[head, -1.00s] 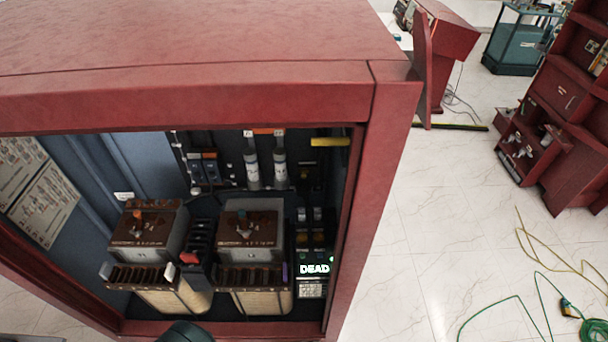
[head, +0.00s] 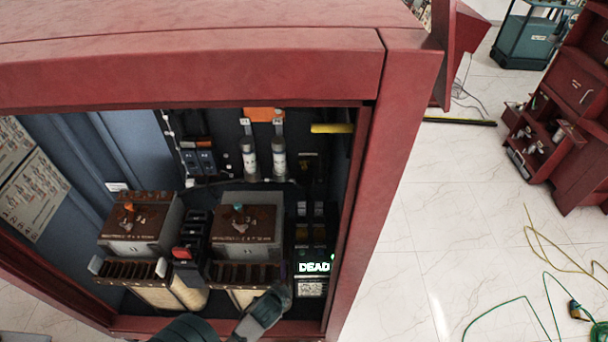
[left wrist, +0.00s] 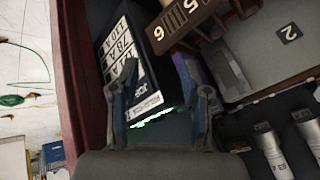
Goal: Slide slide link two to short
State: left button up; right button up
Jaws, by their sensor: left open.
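My left gripper (head: 276,296) comes up from the bottom of the head view, in front of the right transformer (head: 246,222). In the left wrist view the gripper (left wrist: 155,85) is open and nothing shows clamped between its fingers. A purple part (left wrist: 204,72), possibly slide link two, shows close behind the right finger, at the end of the brown numbered terminal strip (left wrist: 180,28). I cannot tell whether finger and part touch. In the head view the gripper partly covers this strip's right end. My right gripper is not in view.
The red cabinet's right post (head: 368,210) stands close right of the arm. A panel reading "DEAD" (head: 314,267) is beside the gripper. The left transformer (head: 140,222) and a black block with a red part (head: 182,253) stand left. Fuses (head: 264,158) are behind.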

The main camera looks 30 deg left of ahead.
pick_arm(q)
jog(key=w+a+r+m+t+y, duration=0.2)
jog(key=w+a+r+m+t, duration=0.3)
jog(key=w+a+r, duration=0.5)
jog(key=m+t+h, duration=0.2)
jog(key=m+t, duration=0.4)
jog(key=m, duration=0.1)
send_near(305, 166)
jog(key=w+a+f, duration=0.1)
jog(key=w, duration=0.7)
jog(key=shift+w+a, duration=0.15)
jog(key=shift+w, duration=0.2)
jog(key=shift+f, duration=0.1)
